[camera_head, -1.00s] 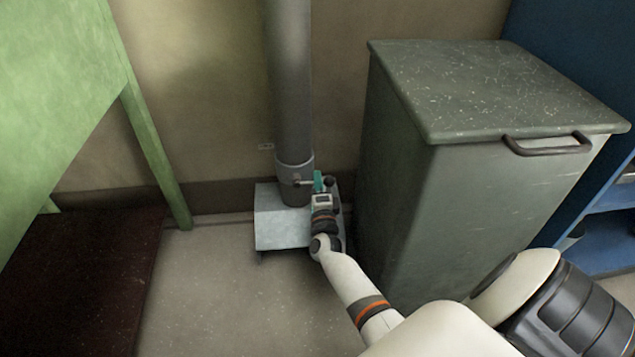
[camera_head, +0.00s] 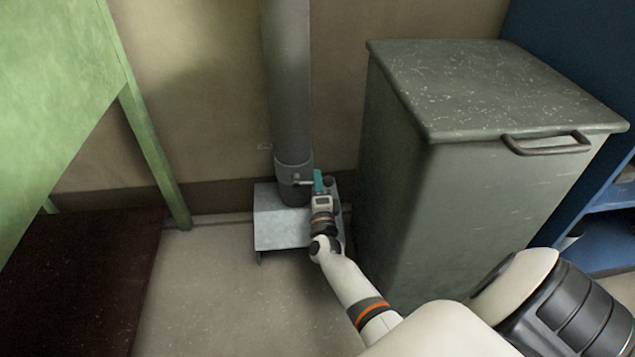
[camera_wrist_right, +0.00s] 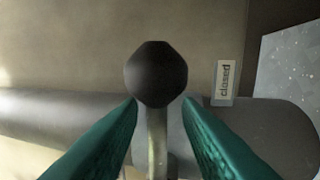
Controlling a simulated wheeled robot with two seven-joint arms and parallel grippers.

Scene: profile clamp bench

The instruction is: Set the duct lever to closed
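The duct lever shows in the right wrist view as a black knob (camera_wrist_right: 156,73) on a brass-coloured stem (camera_wrist_right: 157,140). In the head view the lever is small and partly hidden by my right gripper (camera_head: 318,181), at the duct's lower collar. In the wrist view my right gripper (camera_wrist_right: 161,103) has its teal fingers apart, one on each side of the stem, just below the knob, with gaps visible. A label reading "closed" (camera_wrist_right: 225,82) is to the right of the knob. The grey duct (camera_head: 290,90) stands upright against the wall. My left gripper is not in view.
A grey metal box (camera_head: 280,226) sits at the duct's foot. A large grey-green bin (camera_head: 400,190) with a handle stands close on the right. A green table (camera_head: 60,110) is at the left, a blue shelf (camera_head: 605,235) at the far right.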

